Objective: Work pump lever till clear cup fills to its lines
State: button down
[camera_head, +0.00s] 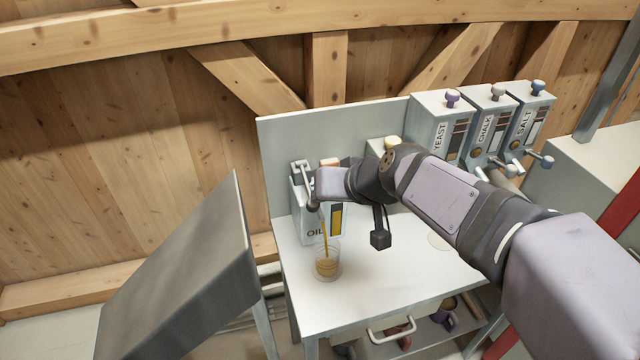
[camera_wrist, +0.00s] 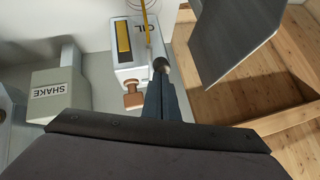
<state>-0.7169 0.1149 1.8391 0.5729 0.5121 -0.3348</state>
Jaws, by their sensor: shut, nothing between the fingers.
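The clear cup (camera_head: 328,262) stands on the table below the oil dispenser (camera_head: 312,228), with amber liquid in its lower part. A thin amber stream (camera_head: 325,235) runs down into it; the cup's lines are too small to read. The dispenser, labelled OIL, also shows in the wrist view (camera_wrist: 122,72); it has an amber level window. The pump lever's dark round knob (camera_wrist: 161,65) is right at the tips of my gripper (camera_wrist: 163,82). My gripper's fingers are shut with nothing between them, seemingly against the knob. In the head view my wrist hides part of the lever.
Boxes labelled YEAST (camera_head: 440,128), CHALK (camera_head: 484,122) and SALT (camera_head: 524,122) stand at the back right. A box labelled SHAKE (camera_wrist: 58,93) is beside the dispenser. A tilted grey metal panel (camera_head: 185,275) rises left of the table. The table front (camera_head: 400,295) is clear.

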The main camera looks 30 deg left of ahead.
jog(key=shift+s+f+b, duration=0.1)
jog(key=shift+f+b, duration=0.55)
jog(key=shift+b, duration=0.05)
jog(key=w+r+p+v, duration=0.1)
jog(key=v, duration=1.2)
jog(key=shift+w+a+r, duration=0.3)
jog(key=shift+r, duration=0.1)
